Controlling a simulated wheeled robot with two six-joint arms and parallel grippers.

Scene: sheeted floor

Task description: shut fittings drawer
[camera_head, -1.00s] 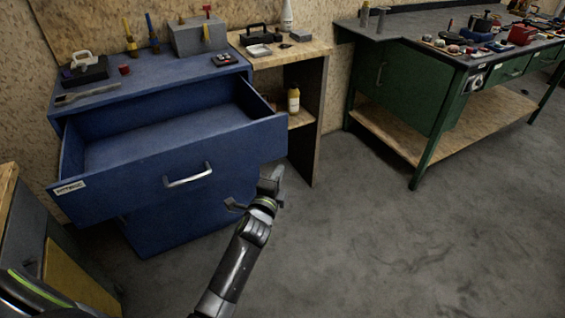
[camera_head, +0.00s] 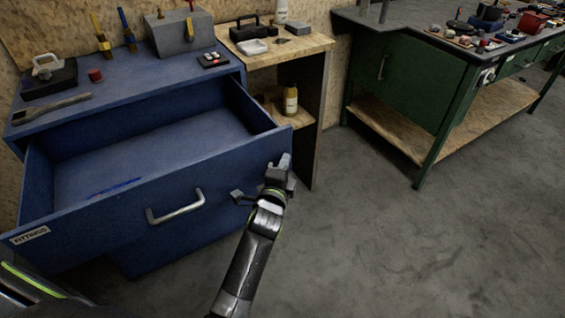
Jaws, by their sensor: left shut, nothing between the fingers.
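The blue fittings drawer (camera_head: 95,227), labelled FITTINGS at its left end, is pulled well out of the blue cabinet (camera_head: 118,92). Its grey bar handle (camera_head: 176,212) is on the front face. A thin blue mark or item (camera_head: 115,187) shows inside; otherwise the visible interior looks empty. My left gripper (camera_head: 281,167) is shut and empty. It is in front of the drawer front's right end, right of the handle; I cannot tell whether it touches. My right gripper is not in view.
A wooden side stand (camera_head: 297,46) with a yellow bottle (camera_head: 290,101) is close on the right. A green workbench (camera_head: 408,75) stands further right. The floor between is clear.

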